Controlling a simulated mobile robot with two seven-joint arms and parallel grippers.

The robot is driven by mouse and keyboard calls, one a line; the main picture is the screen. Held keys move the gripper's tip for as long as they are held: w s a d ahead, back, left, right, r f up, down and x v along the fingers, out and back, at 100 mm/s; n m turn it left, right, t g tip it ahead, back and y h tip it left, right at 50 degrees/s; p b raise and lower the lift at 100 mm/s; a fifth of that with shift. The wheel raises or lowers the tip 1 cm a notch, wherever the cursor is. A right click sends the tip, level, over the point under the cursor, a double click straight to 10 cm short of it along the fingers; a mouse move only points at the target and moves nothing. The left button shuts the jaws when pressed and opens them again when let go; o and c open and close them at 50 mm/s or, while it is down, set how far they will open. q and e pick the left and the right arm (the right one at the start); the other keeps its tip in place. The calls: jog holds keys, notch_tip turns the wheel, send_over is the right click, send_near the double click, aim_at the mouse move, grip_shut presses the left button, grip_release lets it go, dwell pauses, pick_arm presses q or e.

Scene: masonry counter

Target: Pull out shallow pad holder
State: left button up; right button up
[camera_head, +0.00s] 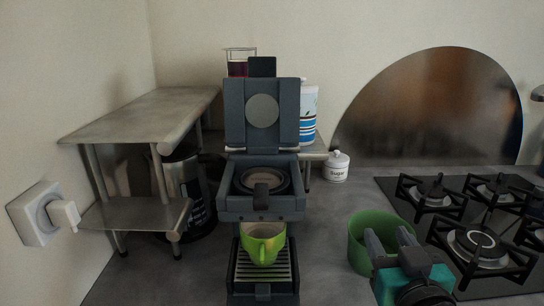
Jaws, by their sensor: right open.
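The grey pad coffee machine (235,120) stands in the middle of the counter with its lid raised. A dark round pad holder (246,180) sits in the machine's open upper tray, its short black handle pointing towards me. I cannot tell from its look whether it is the shallow one. My right gripper (388,238) is open and empty at the lower right, well apart from the holder and in front of a green container. My left gripper is not in view.
A green cup (262,245) stands on the drip grate below the spout. The green container (357,232) is partly hidden by my right gripper. A gas hob (470,205) is at right, a sugar jar (337,168) behind, and a shelf (140,120) at left.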

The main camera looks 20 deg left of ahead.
jog(key=s+a+r+n+y, duration=0.2)
jog(key=a+r+n+y, duration=0.45)
jog(key=r, duration=0.45)
jog(key=s+a+r+n+y, duration=0.2)
jog(key=a+r+n+y, duration=0.3)
jog(key=a+r+y, duration=0.5)
jog(key=s+a+r+n+g+h, duration=0.1)
jog(key=s+a+r+n+g, duration=0.1)
jog(key=s+a+n+g, duration=0.4)
jog(key=s+a+r+n+g, duration=0.15)
jog(key=s+n+g, duration=0.35)
jog(key=n+g, duration=0.55)
jog(key=s+a+r+n+g+h, duration=0.1)
jog(key=s+a+r+n+g, duration=0.15)
jog(key=s+n+g, duration=0.5)
jog(key=t+h, duration=1.1)
jog(key=h, duration=0.7)
send_near(261, 197)
jog(key=b+x, duration=0.3)
jog(key=x, duration=0.4)
jog(key=shift+f, duration=0.4)
jog(key=shift+w+a+f+b, duration=0.1)
jog(key=shift+w+f+b, duration=0.25)
jog(key=shift+f+b, duration=0.3)
